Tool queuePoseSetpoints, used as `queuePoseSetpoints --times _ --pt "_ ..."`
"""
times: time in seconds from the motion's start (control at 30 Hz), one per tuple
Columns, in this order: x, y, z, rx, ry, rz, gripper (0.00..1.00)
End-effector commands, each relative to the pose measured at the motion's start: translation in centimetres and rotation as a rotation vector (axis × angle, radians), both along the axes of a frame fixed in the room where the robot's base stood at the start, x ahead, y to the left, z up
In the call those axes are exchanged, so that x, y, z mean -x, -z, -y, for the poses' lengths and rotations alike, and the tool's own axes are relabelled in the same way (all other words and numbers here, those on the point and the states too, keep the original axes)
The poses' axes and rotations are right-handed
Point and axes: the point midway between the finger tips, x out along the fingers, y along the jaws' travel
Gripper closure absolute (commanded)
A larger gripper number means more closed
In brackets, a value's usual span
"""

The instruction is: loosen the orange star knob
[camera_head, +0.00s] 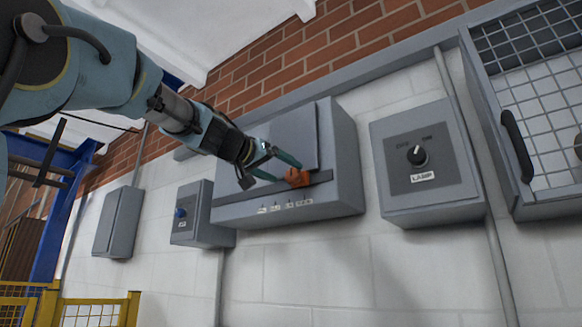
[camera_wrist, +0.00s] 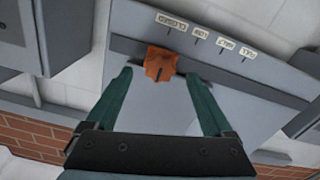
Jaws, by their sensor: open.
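The orange star knob (camera_head: 297,178) sits on the dark strip along the lower front of a grey wall box (camera_head: 342,150). In the wrist view the knob (camera_wrist: 160,63) lies ahead, between the lines of the two green fingers and near their tips. My gripper (camera_head: 281,165) is open, with one finger to each side of the knob. The wrist view shows gaps between the knob and both fingers (camera_wrist: 160,82). Small white labels (camera_wrist: 210,37) run along the box beside the strip.
A grey box with a black rotary switch and a lamp label (camera_head: 424,165) is on the wall to the right. A mesh-fronted cabinet (camera_head: 490,110) is at far right. A small box with a blue knob (camera_head: 205,225) is to the left. A yellow fence (camera_head: 100,300) stands lower left.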

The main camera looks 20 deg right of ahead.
Motion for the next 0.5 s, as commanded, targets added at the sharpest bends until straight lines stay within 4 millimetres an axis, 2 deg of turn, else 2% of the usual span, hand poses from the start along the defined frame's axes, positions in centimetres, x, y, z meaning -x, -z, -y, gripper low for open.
queuePoseSetpoints --times 0.03,0.2,0.5 --pt "-0.5 -0.3 0.8 -0.003 0.001 -0.003 0.14" --pt "-1.4 -0.2 2.6 -0.002 0.002 -0.001 0.14" --pt "-1.8 0.1 3.3 0.000 0.000 0.001 0.14"
